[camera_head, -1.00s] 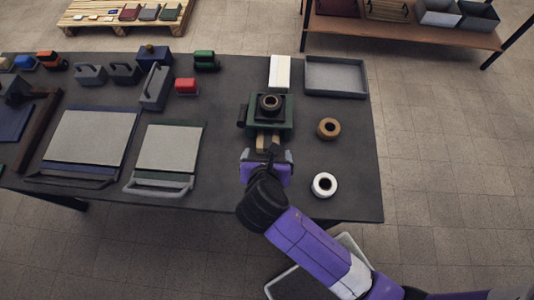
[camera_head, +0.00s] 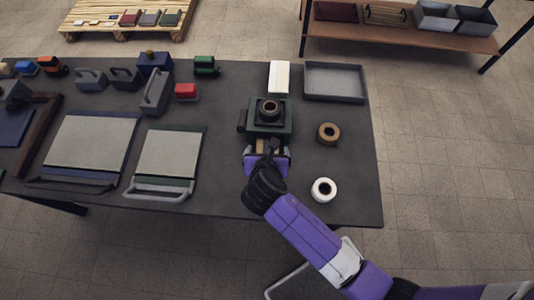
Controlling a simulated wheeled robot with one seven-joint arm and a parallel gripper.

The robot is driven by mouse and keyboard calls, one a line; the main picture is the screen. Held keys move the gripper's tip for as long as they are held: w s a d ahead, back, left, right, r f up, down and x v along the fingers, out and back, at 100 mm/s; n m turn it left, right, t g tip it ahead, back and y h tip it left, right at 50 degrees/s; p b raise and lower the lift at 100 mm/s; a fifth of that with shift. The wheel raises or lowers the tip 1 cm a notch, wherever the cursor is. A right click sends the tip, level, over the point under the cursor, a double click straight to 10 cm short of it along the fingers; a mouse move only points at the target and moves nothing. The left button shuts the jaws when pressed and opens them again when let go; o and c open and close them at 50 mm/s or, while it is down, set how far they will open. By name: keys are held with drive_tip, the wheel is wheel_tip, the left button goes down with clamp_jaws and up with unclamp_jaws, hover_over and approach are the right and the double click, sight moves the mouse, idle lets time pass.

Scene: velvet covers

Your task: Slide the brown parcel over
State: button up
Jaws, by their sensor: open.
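A small tan-brown block, which looks like the brown parcel (camera_head: 263,146), shows at the near side of a green box-like device (camera_head: 286,129). Only a little of it is visible; my gripper and the device hide the rest. The device carries a dark round top with a brown ring. My gripper (camera_head: 267,150), with a purple body, is open just in front of the device, its jaws at the tan-brown block. I cannot tell whether they touch it.
A white block (camera_head: 279,77) and a grey tray (camera_head: 335,96) stand behind. Flat pale panels with handles (camera_head: 168,154) lie to the left. Dark table (camera_head: 225,120) is bare between.

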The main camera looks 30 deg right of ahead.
drive_tip(key=shift+w+d+f, duration=0.15)
drive_tip(key=shift+w+f, duration=0.05)
drive_tip(key=shift+f, duration=0.05)
drive_tip(key=shift+c, duration=0.2)
